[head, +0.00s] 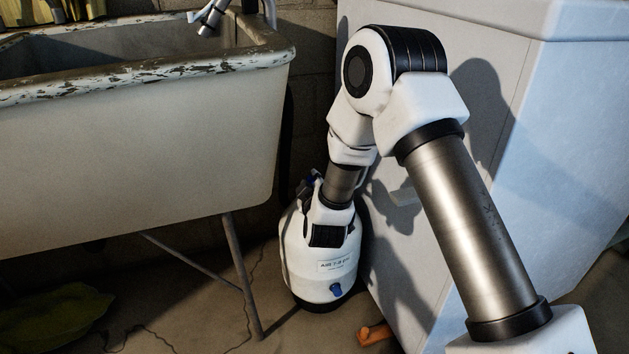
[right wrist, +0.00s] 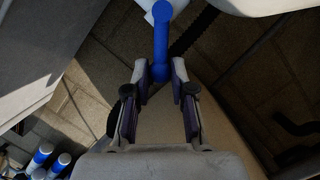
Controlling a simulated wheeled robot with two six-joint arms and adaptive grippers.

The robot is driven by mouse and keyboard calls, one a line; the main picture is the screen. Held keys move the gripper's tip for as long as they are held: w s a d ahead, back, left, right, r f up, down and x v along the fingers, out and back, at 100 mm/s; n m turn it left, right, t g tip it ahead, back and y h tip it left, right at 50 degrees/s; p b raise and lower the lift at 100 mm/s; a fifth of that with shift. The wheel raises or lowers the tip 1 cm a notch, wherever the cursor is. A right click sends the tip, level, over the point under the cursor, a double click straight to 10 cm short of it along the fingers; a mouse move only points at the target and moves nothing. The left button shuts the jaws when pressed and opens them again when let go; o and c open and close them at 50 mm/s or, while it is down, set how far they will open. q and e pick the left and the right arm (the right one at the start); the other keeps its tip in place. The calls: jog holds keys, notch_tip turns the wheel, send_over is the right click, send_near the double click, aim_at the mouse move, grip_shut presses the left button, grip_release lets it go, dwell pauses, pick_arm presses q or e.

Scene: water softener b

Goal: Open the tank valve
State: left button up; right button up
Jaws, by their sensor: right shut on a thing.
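The white tank (head: 318,262) stands on the floor between the sink and a large pale cabinet. The blue valve handle (right wrist: 161,42) shows in the right wrist view as a straight bar with rounded ends. My right gripper (right wrist: 161,75) is shut on the near end of this handle, with one finger on each side. My left gripper is not in view.
The worn sink (head: 140,140) is left of the tank, with a thin metal leg (head: 243,275) close by. The pale cabinet (head: 540,130) stands close on the right. An orange object (head: 376,334) and a green cloth-like thing (head: 55,318) lie on the floor.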

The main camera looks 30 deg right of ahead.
jog(key=shift+w+a+f, duration=0.1)
jog(key=shift+a+f, duration=0.25)
jog(key=shift+a+f, duration=0.4)
jog(key=shift+f, duration=0.35)
jog(key=shift+f+b, duration=0.1)
jog(key=shift+b, duration=0.2)
jog(key=shift+o, duration=0.5)
jog(key=shift+w+a+f, duration=0.1)
jog(key=shift+a+f, duration=0.15)
jog(key=shift+f, duration=0.5)
jog(key=o, duration=0.9)
jog(key=shift+d, duration=0.1)
